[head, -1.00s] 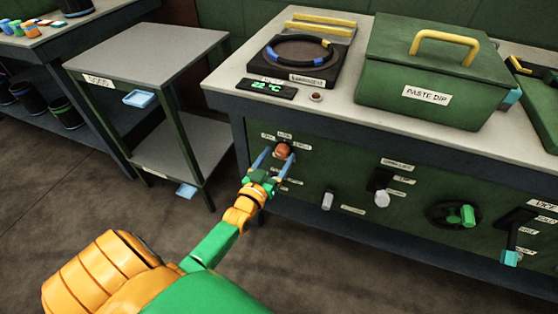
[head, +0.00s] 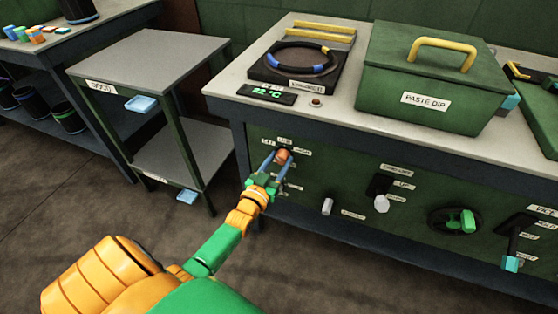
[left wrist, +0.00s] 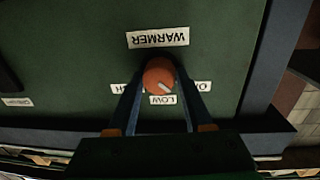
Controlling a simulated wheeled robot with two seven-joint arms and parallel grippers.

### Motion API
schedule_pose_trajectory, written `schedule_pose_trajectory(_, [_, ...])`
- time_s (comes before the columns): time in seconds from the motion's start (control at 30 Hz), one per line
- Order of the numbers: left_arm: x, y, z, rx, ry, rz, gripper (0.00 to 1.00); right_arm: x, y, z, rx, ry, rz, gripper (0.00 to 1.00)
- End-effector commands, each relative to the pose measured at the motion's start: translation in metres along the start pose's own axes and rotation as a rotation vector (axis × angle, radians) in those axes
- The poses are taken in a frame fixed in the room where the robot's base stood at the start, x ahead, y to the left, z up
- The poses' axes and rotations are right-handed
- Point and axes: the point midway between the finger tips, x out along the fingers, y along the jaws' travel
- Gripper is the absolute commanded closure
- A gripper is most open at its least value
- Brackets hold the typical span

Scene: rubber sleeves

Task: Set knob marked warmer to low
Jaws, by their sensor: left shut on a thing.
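The round orange-brown warmer knob (head: 283,156) is on the green front panel, below the temperature display. In the left wrist view, which shows the panel upside down, the knob (left wrist: 158,73) has a white pointer mark slanting between the LOW label (left wrist: 163,100) and the partly hidden off label (left wrist: 203,86). The WARMER label (left wrist: 158,38) is clear there. My left gripper (head: 276,160) is shut on the knob, one finger on each side. The high label (left wrist: 120,88) is partly covered by a finger. My right gripper is in neither view.
The display (head: 268,94) and a small red button (head: 316,102) sit on the worktop above. A grey side table (head: 150,62) stands left.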

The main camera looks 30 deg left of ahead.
Motion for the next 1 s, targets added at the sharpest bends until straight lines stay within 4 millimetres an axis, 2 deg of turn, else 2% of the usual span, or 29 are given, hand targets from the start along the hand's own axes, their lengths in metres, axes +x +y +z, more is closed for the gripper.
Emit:
schedule_pose_trajectory(0.6, [-0.001, 0.001, -0.001, 0.507, -0.047, -0.003, 1.00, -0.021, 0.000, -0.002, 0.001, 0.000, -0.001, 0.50])
schedule_pose_trajectory(1.0, [-0.001, 0.002, 0.001, 0.731, -0.066, -0.003, 1.00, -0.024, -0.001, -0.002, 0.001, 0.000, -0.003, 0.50])
